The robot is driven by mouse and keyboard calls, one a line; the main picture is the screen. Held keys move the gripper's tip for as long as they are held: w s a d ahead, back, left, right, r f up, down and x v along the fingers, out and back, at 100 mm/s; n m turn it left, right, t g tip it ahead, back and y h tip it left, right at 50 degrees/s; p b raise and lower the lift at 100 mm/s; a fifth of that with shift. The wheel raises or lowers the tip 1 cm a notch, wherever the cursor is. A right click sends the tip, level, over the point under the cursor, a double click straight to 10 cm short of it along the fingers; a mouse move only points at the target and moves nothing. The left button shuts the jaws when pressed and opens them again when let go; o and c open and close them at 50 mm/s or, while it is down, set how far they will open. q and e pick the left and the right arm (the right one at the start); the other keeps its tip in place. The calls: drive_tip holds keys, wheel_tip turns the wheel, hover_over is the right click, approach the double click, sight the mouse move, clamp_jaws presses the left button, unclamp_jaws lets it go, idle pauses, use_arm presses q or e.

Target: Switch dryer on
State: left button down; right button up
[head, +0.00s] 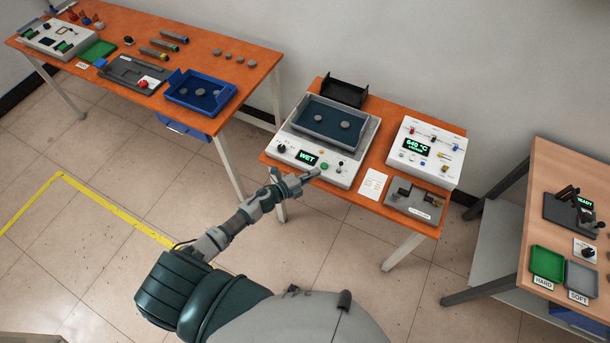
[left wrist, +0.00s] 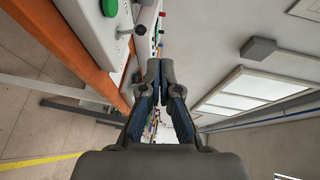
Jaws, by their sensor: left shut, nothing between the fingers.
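The dryer (head: 366,138) is a pale box on the middle orange table, with a blue-lined tray on top holding two grey discs. Its front panel has a display (head: 306,158) reading WET, a black knob (head: 281,148), a green button (head: 324,153) and a small lever (head: 340,163). In the left wrist view, the green button (left wrist: 109,7) and the ball-tipped lever (left wrist: 139,30) show at the upper left. My left gripper (head: 312,174) is shut and empty, just in front of the dryer's panel; its fingertips (left wrist: 160,66) meet in the wrist view. My right gripper is not visible.
Right of the dryer stand a white heater unit (head: 433,147) reading 640 °C, a paper card (head: 374,184) and a grey fixture (head: 415,200). A black tray (head: 345,92) is behind. Another orange table (head: 240,85) is left; a wooden table (head: 560,160) is right.

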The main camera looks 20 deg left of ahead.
use_arm(q)
drive_tip(key=s+a+r, duration=0.1)
drive_tip(key=s+a, duration=0.1)
drive_tip(key=shift+s+r, duration=0.4)
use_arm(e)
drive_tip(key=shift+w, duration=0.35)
